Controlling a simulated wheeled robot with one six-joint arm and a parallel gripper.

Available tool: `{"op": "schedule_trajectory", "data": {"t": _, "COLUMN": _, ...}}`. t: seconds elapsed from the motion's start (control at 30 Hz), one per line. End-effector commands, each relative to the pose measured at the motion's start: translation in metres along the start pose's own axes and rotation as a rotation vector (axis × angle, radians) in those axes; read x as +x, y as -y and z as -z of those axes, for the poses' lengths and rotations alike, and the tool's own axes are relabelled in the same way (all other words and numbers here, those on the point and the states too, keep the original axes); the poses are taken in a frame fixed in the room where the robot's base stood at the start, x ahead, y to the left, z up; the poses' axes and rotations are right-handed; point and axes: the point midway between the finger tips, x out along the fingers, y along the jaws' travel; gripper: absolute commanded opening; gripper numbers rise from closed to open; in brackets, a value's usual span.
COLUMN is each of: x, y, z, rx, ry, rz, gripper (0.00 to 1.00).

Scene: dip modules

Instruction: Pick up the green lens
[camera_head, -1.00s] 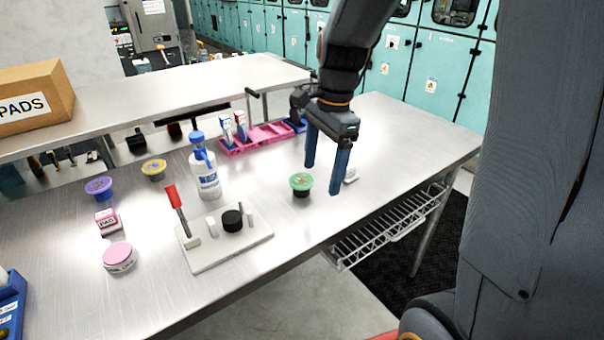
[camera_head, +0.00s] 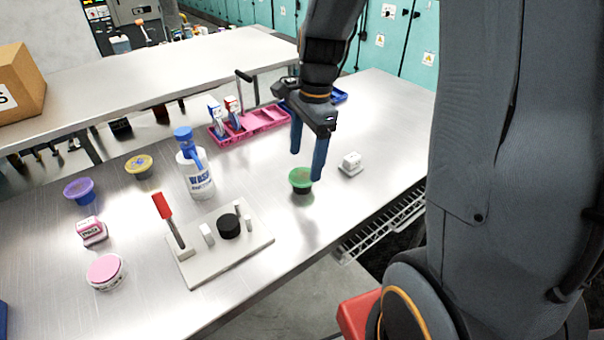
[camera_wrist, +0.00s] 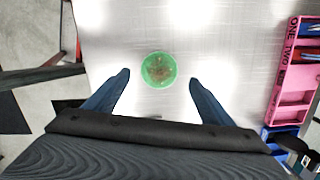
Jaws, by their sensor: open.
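The green lens (camera_head: 300,178) is a round green-topped piece with a dark base, standing on the metal table near its front edge. In the wrist view the green lens (camera_wrist: 158,70) lies ahead of the fingertips, roughly centred between them. My gripper (camera_head: 306,165) is open and empty, its two blue fingers pointing down above and just behind the lens in the head view. The wrist view also shows my gripper (camera_wrist: 159,78) with its fingers wide apart on either side, not touching the lens.
A small white block (camera_head: 351,163) stands right of the lens. A fixture plate (camera_head: 222,250) with a red-handled lever, a wash bottle (camera_head: 196,170) and a pink tray (camera_head: 250,126) are nearby. Purple (camera_head: 79,190) and yellow (camera_head: 139,165) lenses stand at left. A raised shelf (camera_head: 160,75) runs behind.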

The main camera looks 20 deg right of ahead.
Motion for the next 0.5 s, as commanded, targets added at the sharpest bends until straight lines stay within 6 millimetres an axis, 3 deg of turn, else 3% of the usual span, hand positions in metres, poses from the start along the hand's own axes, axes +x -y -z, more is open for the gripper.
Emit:
{"op": "schedule_trajectory", "data": {"t": 0.2, "x": 0.027, "y": -0.003, "z": -0.003, "rx": -0.002, "ry": 0.001, "rz": -0.003, "gripper": 0.76}}
{"op": "schedule_trajectory", "data": {"t": 0.5, "x": 0.033, "y": -0.002, "z": -0.003, "rx": -0.004, "ry": -0.001, "rz": 0.0, "gripper": 0.76}}
